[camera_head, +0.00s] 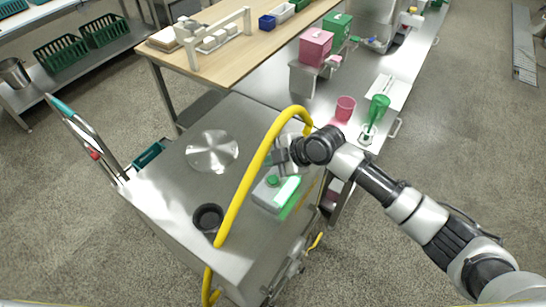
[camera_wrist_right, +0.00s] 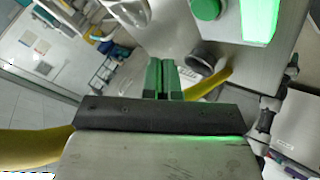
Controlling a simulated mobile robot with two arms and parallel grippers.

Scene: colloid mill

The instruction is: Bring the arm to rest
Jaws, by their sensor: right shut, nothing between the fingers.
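My right arm (camera_head: 385,190) comes in from the lower right and reaches over the steel mill housing (camera_head: 175,200). Its gripper (camera_head: 281,158) is above the housing top, beside the yellow hose and just above the control box with a green button and a lit green panel (camera_head: 288,190). In the right wrist view the green fingers (camera_wrist_right: 164,80) are together with nothing between them. The green button (camera_wrist_right: 207,8) and lit panel (camera_wrist_right: 260,20) show at the top of that view. My left gripper is not in view.
The yellow hose (camera_head: 246,185) arches over the housing close to my gripper. A round steel lid (camera_head: 212,151) and a black ring (camera_head: 208,217) are on the housing top. A pink cup (camera_head: 345,108) and a green funnel-shaped vessel (camera_head: 376,112) stand on the bench behind. Open floor lies right.

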